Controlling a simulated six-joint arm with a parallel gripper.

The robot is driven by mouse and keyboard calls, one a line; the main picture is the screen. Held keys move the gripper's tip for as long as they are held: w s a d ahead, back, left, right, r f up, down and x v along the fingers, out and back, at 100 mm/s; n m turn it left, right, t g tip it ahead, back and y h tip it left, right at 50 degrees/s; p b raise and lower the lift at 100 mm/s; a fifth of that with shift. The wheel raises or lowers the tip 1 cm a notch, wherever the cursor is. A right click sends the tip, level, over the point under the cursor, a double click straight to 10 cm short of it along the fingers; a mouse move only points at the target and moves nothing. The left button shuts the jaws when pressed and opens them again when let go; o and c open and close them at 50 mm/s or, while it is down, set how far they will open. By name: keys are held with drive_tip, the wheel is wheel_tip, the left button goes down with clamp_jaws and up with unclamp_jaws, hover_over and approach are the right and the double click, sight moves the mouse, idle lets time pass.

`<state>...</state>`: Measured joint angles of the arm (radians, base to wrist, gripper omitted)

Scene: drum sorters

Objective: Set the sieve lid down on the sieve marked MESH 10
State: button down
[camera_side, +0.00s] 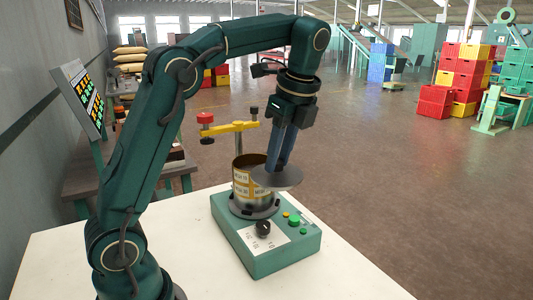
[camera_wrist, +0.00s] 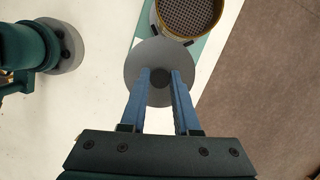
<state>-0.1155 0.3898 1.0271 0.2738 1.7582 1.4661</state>
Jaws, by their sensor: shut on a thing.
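My gripper (camera_side: 275,168) points down with its blue fingers shut on the dark knob of the sieve lid (camera_side: 288,181), a flat grey disc. In the wrist view the lid (camera_wrist: 135,62) shows whole around the fingertips (camera_wrist: 160,77). A round sieve (camera_side: 242,185) with brass-coloured walls and pale labels stands upright on the green shaker base; I cannot read its labels clearly. The wrist view shows its open top and dark mesh (camera_wrist: 188,15) just beyond the lid.
The green shaker base (camera_side: 270,262) has a black knob, coloured buttons and a white panel. A yellow clamp bar (camera_side: 230,128) with a red knob stands above and behind the sieve. The white table (camera_side: 70,265) is mostly clear around the base.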

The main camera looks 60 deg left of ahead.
drive_tip(key=a+r+m, duration=0.1)
drive_tip(key=m, duration=0.1)
drive_tip(key=a+r+m+t, duration=0.1)
drive_tip(key=a+m, duration=0.1)
drive_tip(key=w+a+r+m, duration=0.1)
drive_tip(key=a+m, duration=0.1)
drive_tip(key=shift+r+t, duration=0.1)
drive_tip(key=shift+t, duration=0.2)
drive_tip(key=a+r+m, duration=0.3)
drive_tip(key=a, duration=0.3)
drive_tip(key=shift+s+m+t+h, duration=0.3)
drive_tip(key=shift+s+m+t, duration=0.1)
drive_tip(key=shift+f, duration=0.1)
drive_tip(key=shift+f, duration=2.75)
drive_tip(key=shift+f, duration=1.15)
drive_tip(key=c, duration=0.6)
unclamp_jaws()
drive_tip(key=shift+o, duration=0.2)
